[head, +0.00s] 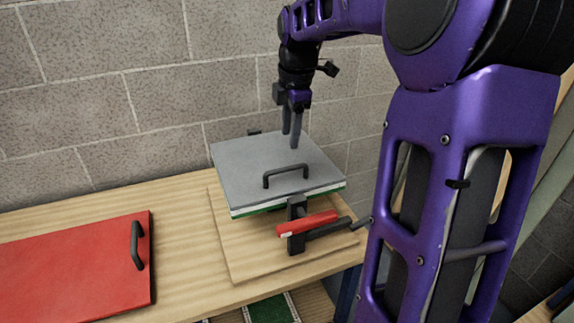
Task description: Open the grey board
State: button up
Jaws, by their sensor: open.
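The grey board (250,160) lies flat at the top of a stack on a wooden base, with a black bar handle (286,176) near its front edge. A white and green layer (262,207) shows beneath it. A clamp with a red lever (306,224) stands at the board's front edge, its black post touching or very near the edge. My gripper (291,140) is open and empty, pointing down over the back right part of the board, behind the handle. Whether the fingertips touch the board I cannot tell.
A red panel (70,265) with a black handle lies on the wooden table (105,218) at the left. A block wall (120,90) stands close behind the table. Bare table lies between the red panel and the wooden base (225,238). A green panel (270,310) shows below the table.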

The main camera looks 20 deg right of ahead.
aim_at(287, 168)
jog(key=f, duration=0.3)
jog(key=w+f+b, duration=0.1)
jog(key=f, duration=0.2)
jog(key=w+f+b, duration=0.1)
jog(key=f, duration=0.2)
jog(key=shift+f, duration=0.25)
jog(key=shift+c, duration=0.3)
grip_shut()
dwell(0.6)
